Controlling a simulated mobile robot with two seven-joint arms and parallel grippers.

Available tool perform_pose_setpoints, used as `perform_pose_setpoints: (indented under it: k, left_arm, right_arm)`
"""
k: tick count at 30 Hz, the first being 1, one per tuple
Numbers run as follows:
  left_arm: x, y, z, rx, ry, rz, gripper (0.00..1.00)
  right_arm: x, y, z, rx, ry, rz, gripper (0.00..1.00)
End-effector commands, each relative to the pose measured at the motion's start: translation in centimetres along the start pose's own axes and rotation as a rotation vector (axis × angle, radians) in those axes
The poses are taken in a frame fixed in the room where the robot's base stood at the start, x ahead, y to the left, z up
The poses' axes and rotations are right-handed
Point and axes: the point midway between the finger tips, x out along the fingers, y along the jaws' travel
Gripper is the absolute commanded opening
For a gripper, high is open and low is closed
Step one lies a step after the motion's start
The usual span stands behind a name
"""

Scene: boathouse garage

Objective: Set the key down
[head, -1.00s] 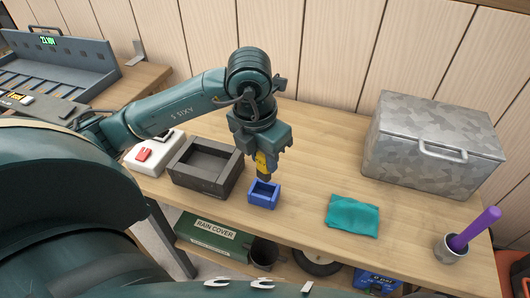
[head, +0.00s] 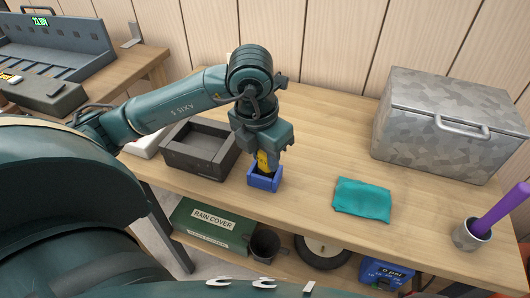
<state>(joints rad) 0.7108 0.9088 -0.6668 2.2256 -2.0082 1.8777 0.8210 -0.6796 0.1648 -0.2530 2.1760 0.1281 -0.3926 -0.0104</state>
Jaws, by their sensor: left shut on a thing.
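My left gripper (head: 265,158) points down over the small blue open box (head: 266,184) on the wooden workbench. It is shut on a small yellow piece, the key (head: 262,163), which shows between the fingers. The key's lower end is down at the blue box's opening. The box's walls and the fingers hide it, so I cannot tell whether it touches the floor of the box. My right gripper is not in view.
A dark grey open box (head: 201,150) stands just left of the blue box. A folded teal cloth (head: 362,199) lies to the right. Beyond are a galvanized metal chest (head: 440,125) and a grey cup (head: 470,234) holding a purple stick. Bench between blue box and cloth is clear.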

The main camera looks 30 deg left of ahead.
Motion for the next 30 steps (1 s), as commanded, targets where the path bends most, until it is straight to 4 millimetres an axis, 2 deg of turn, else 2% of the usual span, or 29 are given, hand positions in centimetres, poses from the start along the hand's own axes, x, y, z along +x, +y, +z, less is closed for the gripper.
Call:
perform_pose_setpoints:
  k: [20,21,30]
  left_arm:
    - [0.53,0.00,-0.08,0.000,0.000,0.000,0.07]
    - [0.45,0.00,-0.06,0.000,0.000,0.000,0.31]
    - [0.43,0.00,-0.07,0.000,0.000,0.000,0.54]
  right_arm:
    - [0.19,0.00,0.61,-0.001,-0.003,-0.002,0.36]
    - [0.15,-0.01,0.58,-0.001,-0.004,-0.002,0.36]
    - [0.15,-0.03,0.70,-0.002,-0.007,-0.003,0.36]
